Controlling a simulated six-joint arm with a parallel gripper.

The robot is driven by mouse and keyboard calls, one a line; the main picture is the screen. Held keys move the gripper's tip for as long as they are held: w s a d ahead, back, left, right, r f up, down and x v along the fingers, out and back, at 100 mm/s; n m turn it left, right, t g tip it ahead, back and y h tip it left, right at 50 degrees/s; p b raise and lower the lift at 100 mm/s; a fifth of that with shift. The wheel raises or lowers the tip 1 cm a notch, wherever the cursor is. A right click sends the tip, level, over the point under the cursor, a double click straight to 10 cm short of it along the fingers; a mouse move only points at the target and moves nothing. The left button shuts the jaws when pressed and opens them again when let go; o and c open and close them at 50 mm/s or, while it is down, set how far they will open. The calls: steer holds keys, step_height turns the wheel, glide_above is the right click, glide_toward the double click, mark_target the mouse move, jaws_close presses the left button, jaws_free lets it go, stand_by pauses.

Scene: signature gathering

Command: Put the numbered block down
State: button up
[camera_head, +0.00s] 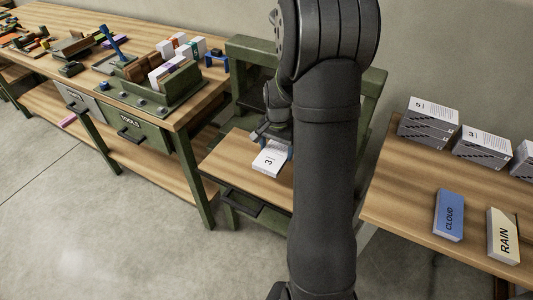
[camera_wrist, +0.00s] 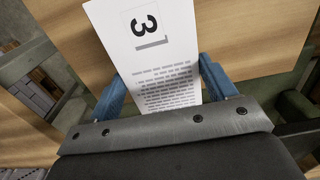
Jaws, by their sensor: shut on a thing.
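The numbered block (camera_head: 268,162) is white with a black "3" and sits at the small green-framed wooden surface (camera_head: 233,163) in the middle of the head view. In the wrist view the block (camera_wrist: 150,45) shows its "3" and lines of print, over bare wood. My gripper (camera_wrist: 165,85) has its blue fingers on both sides of the block's near end, shut on it. In the head view my gripper (camera_head: 287,150) is partly hidden behind my arm. I cannot tell whether the block touches the wood.
At the right, a wooden table (camera_head: 390,190) bears stacks of numbered blocks (camera_head: 430,120), a blue CLOUD block (camera_head: 449,215) and a cream RAIN block (camera_head: 503,235). At the left, a workbench (camera_head: 205,105) carries a green holder (camera_head: 180,90) with blocks and tools. Bare wood surrounds the held block's left side.

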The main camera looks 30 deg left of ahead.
steer(key=d+r, duration=0.4)
steer(key=d, duration=0.4)
steer(key=shift+w+r, duration=0.4)
steer(key=shift+d, duration=0.1)
steer(key=w+d+r, duration=0.1)
steer(key=d+r, duration=0.1)
steer(key=d, duration=0.9)
steer(key=w+d+r, duration=0.1)
steer(key=d+r, duration=0.1)
steer(key=d, duration=0.9)
steer(key=s+d+r, duration=0.1)
steer(key=s+d, duration=0.3)
steer(key=d, duration=0.4)
steer(key=s+d+r, duration=0.1)
steer(key=s+d, duration=0.3)
steer(key=d, duration=0.4)
glide_above(396, 196)
step_height(396, 196, down, 7)
steer(key=shift+s+d+r, duration=0.1)
steer(key=shift+r, duration=0.1)
steer(key=shift+f, duration=2.05)
steer(key=shift+f, duration=0.15)
